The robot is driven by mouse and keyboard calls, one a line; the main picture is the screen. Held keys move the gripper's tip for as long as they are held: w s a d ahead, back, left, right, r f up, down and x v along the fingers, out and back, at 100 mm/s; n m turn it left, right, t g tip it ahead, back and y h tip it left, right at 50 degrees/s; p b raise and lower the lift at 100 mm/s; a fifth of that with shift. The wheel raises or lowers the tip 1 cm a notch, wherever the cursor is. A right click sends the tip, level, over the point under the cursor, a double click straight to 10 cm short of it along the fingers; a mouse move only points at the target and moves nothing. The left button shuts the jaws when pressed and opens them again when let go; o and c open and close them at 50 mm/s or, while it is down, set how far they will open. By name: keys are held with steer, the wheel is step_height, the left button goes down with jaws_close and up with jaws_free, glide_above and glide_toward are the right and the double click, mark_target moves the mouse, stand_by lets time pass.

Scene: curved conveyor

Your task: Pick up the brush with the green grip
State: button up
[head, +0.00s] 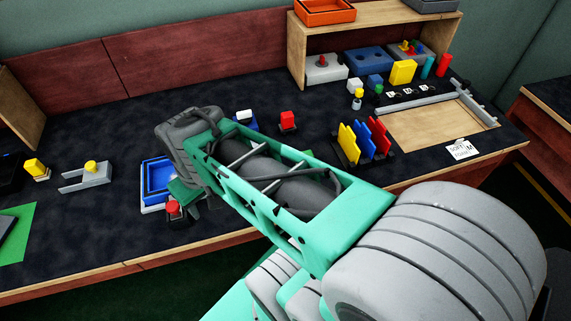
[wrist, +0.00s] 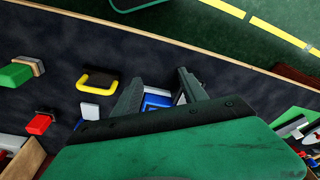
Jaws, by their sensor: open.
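In the wrist view, a green block with a tan and pale band at one end (wrist: 16,75) lies on the dark table at the far left. It looks like the brush with the green grip, though bristles are not clear. The blue tray also shows in the head view (head: 147,180).
A yellow-and-black handled item (wrist: 97,80) lies between the green block and my gripper. A red block (wrist: 40,123) lies nearby. In the head view, a rack of coloured plates (head: 349,145) and a wooden shelf (head: 297,50) stand right of my gripper.

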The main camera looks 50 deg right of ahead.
mark_target(307, 156)
steer(key=o, duration=0.3)
steer(key=w+d+r+m+p, duration=0.1)
steer(key=d+m+p, duration=0.1)
steer(key=d, duration=0.9)
steer(key=shift+w+d+r+m+g, duration=0.15)
steer(key=shift+d+m+g, duration=0.15)
steer(key=shift+d+g, duration=0.1)
steer(key=shift+o, duration=0.5)
steer(key=s+d+m+p, duration=0.1)
steer(key=d, duration=0.6)
steer(key=shift+s+f+g, duration=0.2)
steer(key=shift+g, duration=0.1)
steer(key=s+d+f, duration=0.1)
steer(key=s+d, duration=0.1)
steer(key=d, duration=0.1)
steer(key=s+d+f+m+p, duration=0.1)
steer(key=s+d, duration=0.1)
steer(key=d, duration=0.2)
steer(key=s+d+f+m, duration=0.1)
steer(key=s+d, duration=0.1)
steer(key=d, duration=0.1)
steer(key=shift+d+p, duration=0.15)
steer(key=shift+p, duration=0.15)
steer(key=f, duration=0.7)
steer(key=shift+w+d, duration=0.35)
steer(key=shift+w, duration=0.05)
